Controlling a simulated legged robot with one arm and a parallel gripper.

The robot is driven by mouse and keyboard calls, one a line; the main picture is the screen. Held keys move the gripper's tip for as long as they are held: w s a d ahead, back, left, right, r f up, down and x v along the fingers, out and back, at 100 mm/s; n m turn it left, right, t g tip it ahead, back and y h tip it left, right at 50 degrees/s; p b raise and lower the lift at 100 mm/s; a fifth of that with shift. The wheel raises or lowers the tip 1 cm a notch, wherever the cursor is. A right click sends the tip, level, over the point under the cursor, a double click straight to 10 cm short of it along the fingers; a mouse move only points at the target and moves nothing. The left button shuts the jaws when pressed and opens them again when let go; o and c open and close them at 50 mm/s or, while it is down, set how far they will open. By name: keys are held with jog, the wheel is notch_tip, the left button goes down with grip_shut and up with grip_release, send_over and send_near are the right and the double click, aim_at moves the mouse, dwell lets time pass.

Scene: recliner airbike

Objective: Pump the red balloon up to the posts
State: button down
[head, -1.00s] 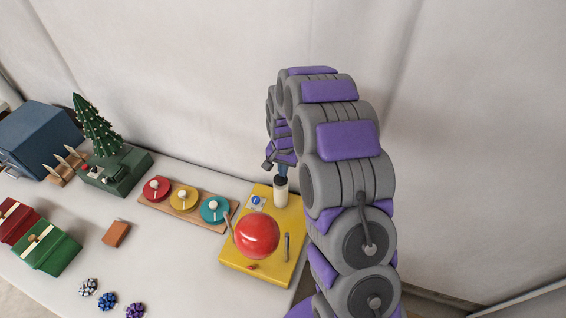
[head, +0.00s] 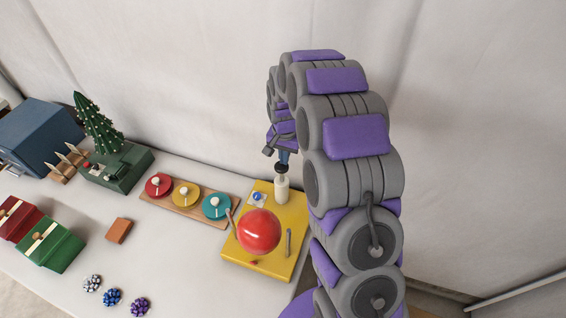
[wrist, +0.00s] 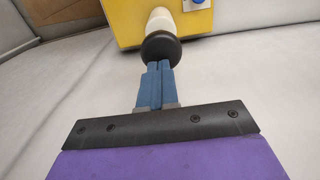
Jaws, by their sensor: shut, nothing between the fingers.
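The red balloon (head: 258,232) sits on a yellow board (head: 265,272), between two thin grey posts, one on its left (head: 230,220) and one on its right (head: 288,243). Behind it stands a white pump cylinder (head: 282,191) with a black knob (head: 282,168) raised above it. My gripper (head: 283,161) is directly over the knob. In the wrist view its blue fingers (wrist: 157,68) are together, with their tips at the black knob (wrist: 161,48). I cannot tell whether they touch it. The pump's white body (wrist: 160,20) shows beyond the knob.
A blue dial (head: 257,198) is on the board near the pump. Left are a wooden strip with red, yellow and teal discs (head: 217,206), a brown block (head: 119,230), gift boxes (head: 52,247) and bows (head: 112,297). A pale wall (head: 200,80) rises behind the table.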

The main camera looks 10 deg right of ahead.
notch_tip(320, 180, up, 9)
jog(key=shift+w+f+p, duration=0.15)
jog(key=shift+p, duration=0.25)
jog(key=shift+a, duration=0.15)
dwell(0.5)
dwell(0.4)
notch_tip(320, 180, up, 5)
jog(key=p, duration=0.2)
send_over(279, 167)
notch_tip(279, 167, down, 14)
jog(key=shift+r+b, duration=0.15)
jog(key=shift+b, duration=0.55)
